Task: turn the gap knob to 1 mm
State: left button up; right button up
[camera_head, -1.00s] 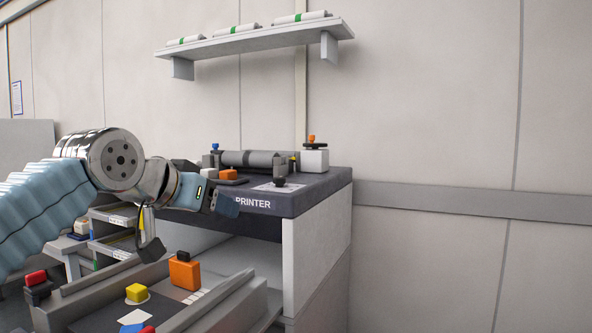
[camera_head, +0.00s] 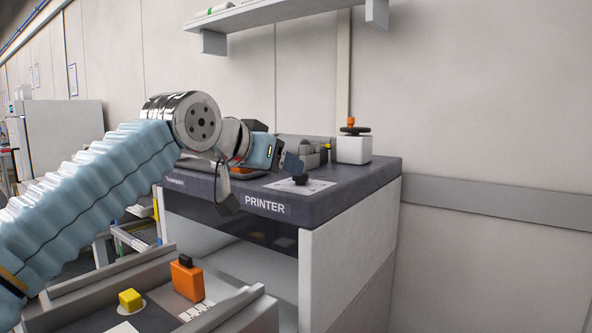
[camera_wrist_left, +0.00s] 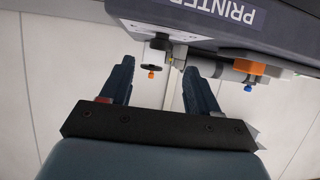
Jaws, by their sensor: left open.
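A small black knob (camera_head: 300,180) stands on a pale marked plate (camera_head: 282,186) on top of the dark printer (camera_head: 330,204), near its front edge. I take it for the gap knob; its marks are too small to read. My left gripper (camera_head: 260,181) is open and empty at the printer's front edge, one finger close to the left of the knob and the other hanging in front of the printer. In the left wrist view the open fingers (camera_wrist_left: 160,66) point toward the printer top, with a black knob (camera_wrist_left: 160,42) beyond and between them. My right gripper is out of view.
A white block with an orange-topped knob (camera_head: 353,149) stands behind at the right. Grey cylindrical parts (camera_head: 305,150) lie at the back of the printer.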

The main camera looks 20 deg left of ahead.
aim_at(294, 188)
pick_arm(q)
jog(key=x, duration=0.6)
jog(key=shift+w+p, duration=0.2)
jog(key=shift+p, duration=0.1)
jog(key=c, duration=1)
